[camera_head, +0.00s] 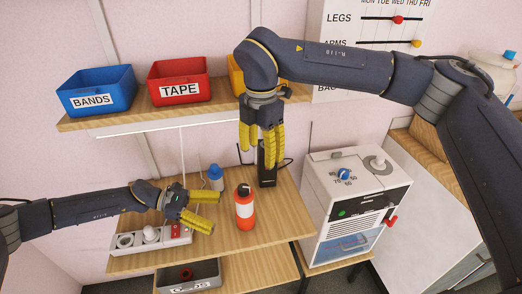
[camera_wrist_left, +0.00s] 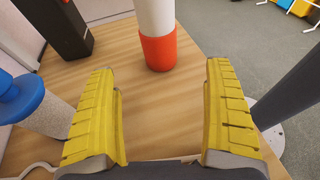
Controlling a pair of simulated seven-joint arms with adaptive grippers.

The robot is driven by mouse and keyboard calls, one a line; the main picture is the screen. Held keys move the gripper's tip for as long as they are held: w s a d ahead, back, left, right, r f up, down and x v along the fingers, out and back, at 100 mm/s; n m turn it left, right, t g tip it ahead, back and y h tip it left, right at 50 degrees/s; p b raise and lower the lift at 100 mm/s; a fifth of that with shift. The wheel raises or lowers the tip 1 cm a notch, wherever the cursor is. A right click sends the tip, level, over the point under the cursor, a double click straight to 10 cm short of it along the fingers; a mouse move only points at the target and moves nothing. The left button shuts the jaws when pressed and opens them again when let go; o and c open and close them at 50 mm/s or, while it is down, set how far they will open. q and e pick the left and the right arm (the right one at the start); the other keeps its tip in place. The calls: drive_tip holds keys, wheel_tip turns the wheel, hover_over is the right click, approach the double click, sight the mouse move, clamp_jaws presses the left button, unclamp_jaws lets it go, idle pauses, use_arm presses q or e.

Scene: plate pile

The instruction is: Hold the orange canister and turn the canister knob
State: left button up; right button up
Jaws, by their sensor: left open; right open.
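The orange canister (camera_head: 245,222) stands upright on the wooden table, with a white band and a dark top (camera_head: 244,189). In the left wrist view, its orange base (camera_wrist_left: 158,52) stands ahead of my left gripper's fingers, in line with the gap, and its top is cut off. My left gripper (camera_head: 209,211) is open and empty, just left of the canister and apart from it. My right gripper (camera_head: 262,150) is open, pointing down above and behind the canister, in front of a black upright object (camera_head: 267,178). Any detail of the knob is too small to tell.
A blue-topped bottle (camera_head: 215,178) stands behind my left gripper. A power strip (camera_head: 150,238) lies at the table's left. A white machine with a blue dial (camera_head: 344,174) stands at the right. Blue, red and yellow bins sit on the shelf (camera_head: 120,120). Table front right is clear.

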sight(242, 217)
use_arm(q)
drive_tip(key=shift+x, duration=4.65)
drive_tip(key=shift+c, duration=0.3)
drive_tip(key=c, duration=1.2)
use_arm(e)
drive_tip(key=shift+c, duration=0.4)
